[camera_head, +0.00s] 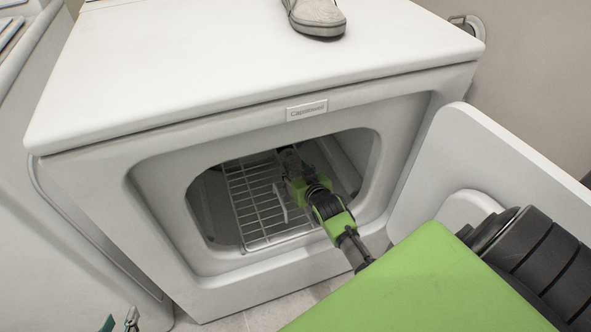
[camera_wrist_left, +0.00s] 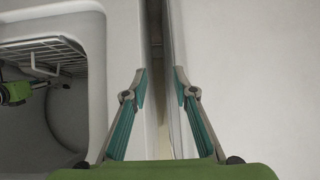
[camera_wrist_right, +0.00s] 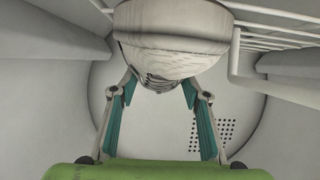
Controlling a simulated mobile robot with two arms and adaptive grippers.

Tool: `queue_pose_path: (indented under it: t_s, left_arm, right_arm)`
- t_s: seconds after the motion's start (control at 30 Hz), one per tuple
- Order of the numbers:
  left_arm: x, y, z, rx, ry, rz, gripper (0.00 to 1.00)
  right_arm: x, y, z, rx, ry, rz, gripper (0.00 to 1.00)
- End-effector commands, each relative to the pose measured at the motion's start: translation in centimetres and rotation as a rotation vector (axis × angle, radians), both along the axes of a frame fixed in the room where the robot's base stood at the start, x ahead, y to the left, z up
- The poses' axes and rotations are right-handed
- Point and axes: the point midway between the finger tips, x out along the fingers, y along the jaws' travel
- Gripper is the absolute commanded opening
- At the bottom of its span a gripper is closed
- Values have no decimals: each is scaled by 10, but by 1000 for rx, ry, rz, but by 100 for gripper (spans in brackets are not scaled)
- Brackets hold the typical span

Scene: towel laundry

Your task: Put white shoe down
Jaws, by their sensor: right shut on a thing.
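A white shoe (camera_wrist_right: 170,30) with a grey worn part shows close up in the right wrist view. My right gripper (camera_wrist_right: 159,85) is shut on it, with the shoe between its fingertips. In the head view my right gripper (camera_head: 297,170) is inside the open dryer (camera_head: 150,210), over the wire rack (camera_head: 262,205); the shoe is mostly hidden there. Whether the shoe touches the rack I cannot tell. My left gripper (camera_head: 120,320) is low at the bottom left of the head view. In the left wrist view (camera_wrist_left: 160,85) it is open and empty.
Another white shoe (camera_head: 318,18) stands on the dryer top. The open dryer door (camera_head: 470,165) stands at the right, beside my right arm. The rim of the opening surrounds that arm. A second white machine (camera_head: 30,190) is at the left.

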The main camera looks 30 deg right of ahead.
Motion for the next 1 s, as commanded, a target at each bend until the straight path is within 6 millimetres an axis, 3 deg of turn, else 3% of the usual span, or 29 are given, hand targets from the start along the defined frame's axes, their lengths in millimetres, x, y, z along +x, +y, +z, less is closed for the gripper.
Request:
queue_pose_path:
  t_s: [0.03, 0.07, 0.1, 0.13, 0.57, 0.77, 1.0]
  left_arm:
    - [0, 0, 0, 0, 1, 0, 26]
    - [0, 0, 0, 0, 1, 0, 26]
    - [0, 0, 0, 0, 1, 0, 26]
    - [0, 0, 0, 0, 1, 0, 26]
    - [-3, 1, -1, 4, 18, 1, 26]
    - [-34, 12, -21, 37, 171, 12, 26]
    - [-87, 29, -43, 86, 403, 31, 26]
  right_arm:
    - [1, 0, 2, -1, -3, 0, 7]
    - [-1, 0, -1, 2, 3, 0, 48]
    - [-1, 0, -1, 2, 3, 0, 58]
    - [-1, 0, -1, 2, 3, 0, 61]
    - [-3, 1, 1, 1, 2, 0, 61]
    - [-18, 5, 8, 0, 2, 0, 61]
    - [-44, 11, 19, 2, 3, 0, 61]
